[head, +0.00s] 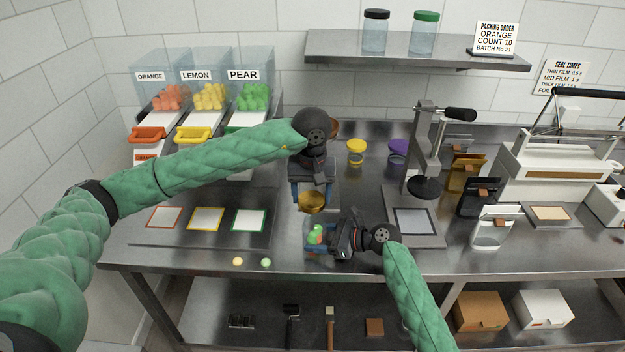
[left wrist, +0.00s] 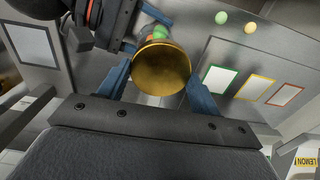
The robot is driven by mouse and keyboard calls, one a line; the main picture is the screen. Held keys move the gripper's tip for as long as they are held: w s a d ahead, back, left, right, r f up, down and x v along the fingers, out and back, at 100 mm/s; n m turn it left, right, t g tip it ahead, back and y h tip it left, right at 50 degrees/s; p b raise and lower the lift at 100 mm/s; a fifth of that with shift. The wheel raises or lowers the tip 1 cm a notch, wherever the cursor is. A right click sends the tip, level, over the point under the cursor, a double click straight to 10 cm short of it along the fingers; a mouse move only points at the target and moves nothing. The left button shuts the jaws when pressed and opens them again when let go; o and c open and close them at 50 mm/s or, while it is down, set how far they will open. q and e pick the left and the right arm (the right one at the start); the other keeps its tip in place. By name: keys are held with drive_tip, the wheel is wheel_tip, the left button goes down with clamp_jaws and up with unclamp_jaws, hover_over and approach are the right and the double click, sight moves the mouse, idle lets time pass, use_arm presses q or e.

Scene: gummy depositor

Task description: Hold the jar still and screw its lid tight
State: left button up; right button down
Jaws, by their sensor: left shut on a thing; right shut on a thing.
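A gold lid (head: 312,203) is between the blue fingers of my left gripper (head: 311,195), which is shut on it from above. The lid also shows face-on in the left wrist view (left wrist: 161,70). Below it in the head view is a clear jar (head: 309,241) with green and reddish gummies inside. My right gripper (head: 324,238) comes from the right and is shut on the jar, low over the front of the table. The lid lines up roughly over the jar's mouth.
Two loose gummies (head: 266,262) lie on the table left of the jar. A mat with coloured squares (head: 206,219) is at the left, and a press (head: 425,187) stands at the right. Yellow-lidded (head: 356,146) and purple-lidded (head: 398,146) containers stand behind.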

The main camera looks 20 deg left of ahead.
sight(315, 212)
use_arm(q)
drive_tip(key=shift+w+d+f, duration=0.1)
drive_tip(key=shift+w+d, duration=0.25)
drive_tip(key=shift+d, duration=0.15)
drive_tip(key=shift+a, duration=0.1)
drive_tip(key=shift+f, duration=2.7)
drive_tip(key=shift+f, duration=0.6)
